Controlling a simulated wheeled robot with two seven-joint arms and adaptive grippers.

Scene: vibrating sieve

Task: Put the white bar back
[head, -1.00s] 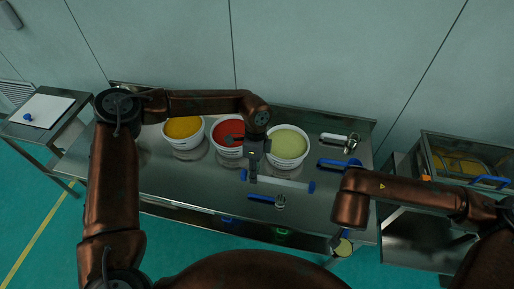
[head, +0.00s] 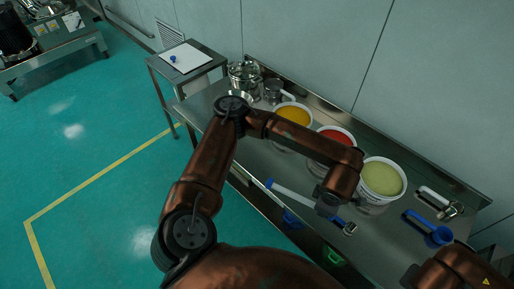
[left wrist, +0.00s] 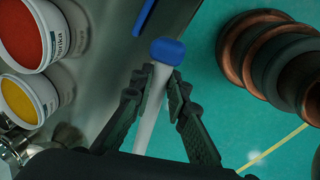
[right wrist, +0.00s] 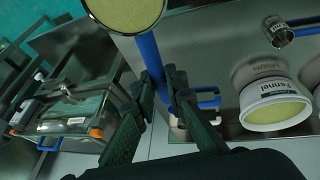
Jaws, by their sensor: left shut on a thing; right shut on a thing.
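The white bar (head: 291,194) with blue ends is held over the front part of the steel table in the head view. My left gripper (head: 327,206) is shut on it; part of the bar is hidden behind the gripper. In the left wrist view the bar (left wrist: 149,118) runs between the fingers (left wrist: 160,88), with its blue end cap (left wrist: 167,51) past the tips. My right gripper (right wrist: 161,88) is shut on the blue handle (right wrist: 149,54) of a scoop with pale yellow-green powder (right wrist: 124,10). This gripper is outside the head view.
Tubs of yellow (head: 293,115), red (head: 338,136) and pale green powder (head: 382,179) stand along the steel table (head: 225,105). A blue scoop (head: 428,228) and a metal scoop (head: 441,202) lie right. A small side table (head: 207,61) with a white board stands left.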

